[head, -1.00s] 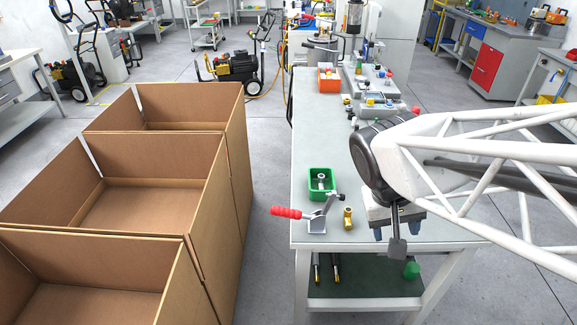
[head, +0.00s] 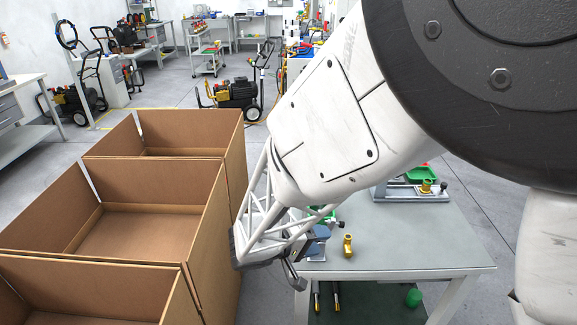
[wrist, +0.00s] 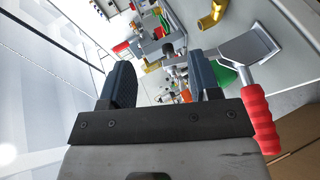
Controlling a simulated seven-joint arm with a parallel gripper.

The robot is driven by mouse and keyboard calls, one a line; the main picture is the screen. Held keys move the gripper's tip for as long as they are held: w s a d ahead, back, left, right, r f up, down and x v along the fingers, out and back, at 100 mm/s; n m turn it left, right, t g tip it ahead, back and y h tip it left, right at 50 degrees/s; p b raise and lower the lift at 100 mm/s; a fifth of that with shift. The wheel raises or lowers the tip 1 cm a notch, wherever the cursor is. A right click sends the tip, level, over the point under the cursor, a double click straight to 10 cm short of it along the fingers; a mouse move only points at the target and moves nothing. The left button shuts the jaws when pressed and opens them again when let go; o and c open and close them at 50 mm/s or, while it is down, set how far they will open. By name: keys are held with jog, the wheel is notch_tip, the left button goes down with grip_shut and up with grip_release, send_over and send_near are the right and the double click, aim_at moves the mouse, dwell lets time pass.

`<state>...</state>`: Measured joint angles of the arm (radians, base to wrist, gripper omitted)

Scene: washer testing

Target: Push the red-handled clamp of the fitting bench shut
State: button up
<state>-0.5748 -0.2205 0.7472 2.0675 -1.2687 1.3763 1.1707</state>
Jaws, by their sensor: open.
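The clamp's red handle (wrist: 260,120) shows at the right of the wrist view, beside my right finger and partly cut off by the gripper body. Its metal arm and plate (wrist: 247,52) reach up and left from it. In the head view my arm hides the handle. My gripper (wrist: 163,82) is open, with nothing between its two dark blue fingers. In the head view my gripper (head: 318,243) is at the bench's left front edge, where the clamp stands. I cannot tell whether a finger touches the handle.
The bench top (head: 430,235) is clear at the front right. A brass fitting (head: 347,245) stands just right of my gripper. Open cardboard boxes (head: 215,200) stand left of the bench.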

jog(key=w+a+f+n+t+y, duration=0.1)
jog(key=a+f+n+t+y, duration=0.1)
jog(key=a+f+t, duration=0.6)
jog(key=a+f+n, duration=0.1)
jog(key=a+f, duration=0.1)
jog(key=a, duration=0.3)
jog(key=shift+w+a+n, duration=0.2)
jog(key=shift+w+n, duration=0.2)
jog(key=shift+w, duration=0.1)
jog(key=shift+x, duration=3.85)
jog(key=shift+r, duration=0.1)
grip_shut()
